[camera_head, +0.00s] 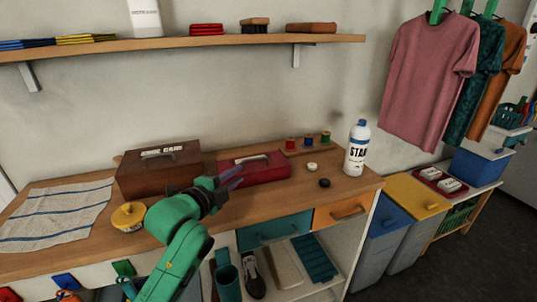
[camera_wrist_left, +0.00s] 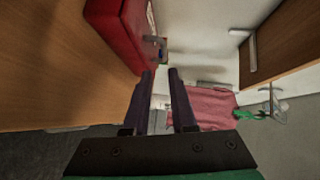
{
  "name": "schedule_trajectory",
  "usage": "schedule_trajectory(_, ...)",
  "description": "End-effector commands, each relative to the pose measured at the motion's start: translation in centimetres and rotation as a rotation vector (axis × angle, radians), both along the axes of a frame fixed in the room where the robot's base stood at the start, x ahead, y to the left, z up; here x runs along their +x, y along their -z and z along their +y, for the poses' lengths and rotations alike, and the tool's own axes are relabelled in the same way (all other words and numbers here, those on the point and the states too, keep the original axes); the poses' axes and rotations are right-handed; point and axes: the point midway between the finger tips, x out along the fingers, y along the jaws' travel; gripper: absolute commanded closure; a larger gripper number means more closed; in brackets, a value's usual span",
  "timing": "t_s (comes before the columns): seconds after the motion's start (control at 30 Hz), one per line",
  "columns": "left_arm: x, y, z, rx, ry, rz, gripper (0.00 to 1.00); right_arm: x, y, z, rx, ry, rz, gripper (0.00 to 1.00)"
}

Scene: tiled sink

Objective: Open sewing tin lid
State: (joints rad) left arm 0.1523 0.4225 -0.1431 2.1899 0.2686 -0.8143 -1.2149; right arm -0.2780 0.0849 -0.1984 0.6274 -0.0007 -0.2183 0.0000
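A closed red tin (camera_head: 280,171), which looks like the sewing tin, lies on the wooden worktop. It has a pale handle on its lid and a small latch at its front, and the tin also shows at the upper left of the left wrist view (camera_wrist_left: 113,28). My left gripper (camera_head: 236,176) is at the tin's front left in the head view and covers part of it. In the left wrist view the two dark fingers (camera_wrist_left: 161,72) stand apart with nothing between them. Whether a finger touches the tin is unclear. My right gripper is not in view.
A brown labelled box (camera_head: 140,178) stands left of the tin. A yellow-lidded pot (camera_head: 128,214) and a striped cloth (camera_head: 50,222) lie further left. A shelf (camera_head: 180,43) hangs above.

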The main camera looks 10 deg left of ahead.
Motion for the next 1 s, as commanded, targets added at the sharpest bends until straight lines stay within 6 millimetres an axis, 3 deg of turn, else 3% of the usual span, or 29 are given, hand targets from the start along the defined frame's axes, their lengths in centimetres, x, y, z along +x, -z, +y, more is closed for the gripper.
schedule_trajectory(0.1,1.9,0.0,-0.4,-0.004,-0.002,-0.001,0.75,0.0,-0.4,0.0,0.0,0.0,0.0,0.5)
schedule_trajectory(0.33,7.7,1.1,-1.9,-0.005,-0.002,0.002,0.75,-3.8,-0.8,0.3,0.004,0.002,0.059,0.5)
schedule_trajectory(0.53,11.7,1.9,-2.8,-0.004,-0.002,0.001,0.75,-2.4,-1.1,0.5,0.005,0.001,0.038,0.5)
schedule_trajectory(0.7,13.3,2.3,-3.2,-0.002,-0.001,0.002,0.75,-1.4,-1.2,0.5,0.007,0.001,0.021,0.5)
schedule_trajectory(0.93,13.4,2.4,-3.2,-0.002,-0.001,0.003,0.75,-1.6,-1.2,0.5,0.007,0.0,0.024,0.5)
schedule_trajectory(0.97,13.4,2.4,-3.2,-0.002,-0.001,0.003,0.79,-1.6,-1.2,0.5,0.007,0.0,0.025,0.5)
schedule_trajectory(1.0,13.4,2.4,-3.2,-0.002,-0.001,0.003,0.95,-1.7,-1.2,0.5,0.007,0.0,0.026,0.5)
